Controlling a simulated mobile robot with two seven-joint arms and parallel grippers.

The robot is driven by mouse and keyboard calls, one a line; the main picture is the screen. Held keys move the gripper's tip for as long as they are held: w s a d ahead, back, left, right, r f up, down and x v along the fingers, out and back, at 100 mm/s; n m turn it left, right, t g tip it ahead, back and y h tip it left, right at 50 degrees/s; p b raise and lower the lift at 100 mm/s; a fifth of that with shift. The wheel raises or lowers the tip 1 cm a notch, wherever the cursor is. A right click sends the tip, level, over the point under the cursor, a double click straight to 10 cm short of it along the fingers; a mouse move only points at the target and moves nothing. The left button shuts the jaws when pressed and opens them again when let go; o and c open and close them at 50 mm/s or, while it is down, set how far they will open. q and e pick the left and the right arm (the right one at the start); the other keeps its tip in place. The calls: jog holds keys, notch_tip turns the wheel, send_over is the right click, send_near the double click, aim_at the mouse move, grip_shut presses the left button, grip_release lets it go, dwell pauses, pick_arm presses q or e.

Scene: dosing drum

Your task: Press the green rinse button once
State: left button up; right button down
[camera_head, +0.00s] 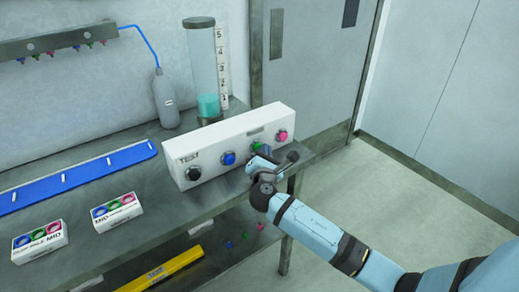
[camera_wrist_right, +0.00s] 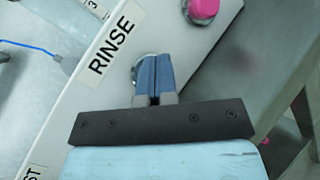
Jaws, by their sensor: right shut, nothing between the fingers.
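The white control box (camera_head: 205,168) stands on the metal bench and carries a row of round buttons. The green rinse button (camera_head: 256,144) is partly hidden behind my right gripper (camera_head: 259,152), whose tips are right at it. In the right wrist view the RINSE label (camera_wrist_right: 117,45) shows beside a silver button ring (camera_wrist_right: 137,66). The closed blue fingers of my right gripper (camera_wrist_right: 155,58) cover the button's face there. I cannot tell whether they touch it. The right gripper is shut and empty. My left gripper is not in view.
A pink button (camera_head: 281,135) is right of the green one; blue (camera_head: 228,158) and black (camera_head: 193,173) buttons are left. A clear cylinder (camera_head: 205,75) with teal liquid and a grey bottle (camera_head: 165,100) stand behind. Small labelled boxes (camera_head: 117,213) sit at left.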

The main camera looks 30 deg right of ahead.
jog(key=shift+s+d+p, duration=0.1)
jog(key=shift+s+p, duration=0.2)
jog(key=shift+s, duration=0.55)
jog(key=shift+s+d+p, duration=0.1)
jog(key=shift+s+p, duration=0.5)
jog(key=shift+s, duration=1.9)
